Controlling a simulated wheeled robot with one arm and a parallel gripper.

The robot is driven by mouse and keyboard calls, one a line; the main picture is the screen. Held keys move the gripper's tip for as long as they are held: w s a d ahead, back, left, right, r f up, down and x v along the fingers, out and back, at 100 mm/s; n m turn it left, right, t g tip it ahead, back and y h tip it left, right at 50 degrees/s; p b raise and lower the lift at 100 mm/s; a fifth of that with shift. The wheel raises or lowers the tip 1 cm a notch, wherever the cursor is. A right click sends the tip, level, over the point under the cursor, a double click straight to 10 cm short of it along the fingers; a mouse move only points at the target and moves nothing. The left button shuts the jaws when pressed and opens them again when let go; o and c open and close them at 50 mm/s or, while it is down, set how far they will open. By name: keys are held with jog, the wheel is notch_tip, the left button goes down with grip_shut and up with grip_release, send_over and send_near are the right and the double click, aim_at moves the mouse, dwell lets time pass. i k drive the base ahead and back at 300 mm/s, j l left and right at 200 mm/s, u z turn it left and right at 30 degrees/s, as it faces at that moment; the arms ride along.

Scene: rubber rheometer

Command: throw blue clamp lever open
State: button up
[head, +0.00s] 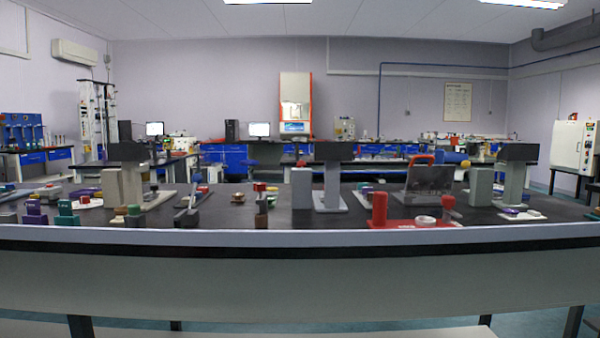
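A small device with a slanted blue-tipped lever (195,182) stands on the dark bench, left of centre; this looks like the blue clamp lever. Its lever leans up to the right from a dark base. It is too small to tell whether the clamp is open or closed. Other bluish parts lie on the bench, so I cannot be fully sure which is the lever. My gripper is not in the head view.
The long bench (330,217) crosses the view, with a pale front edge. Grey stands (330,180) rise from it. A red base (405,225) with a red cylinder (379,208) and a white ring (425,220) sits front right. Coloured blocks crowd the left.

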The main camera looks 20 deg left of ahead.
aim_at(197, 178)
jog(key=j+z, duration=0.2)
jog(key=j, duration=0.35)
jog(key=j+z, duration=0.15)
jog(key=j, duration=0.35)
jog(key=k+j+z, duration=0.2)
jog(key=j, duration=0.35)
jog(key=j+z, duration=0.2)
jog(key=j, duration=0.3)
jog(key=k, duration=0.05)
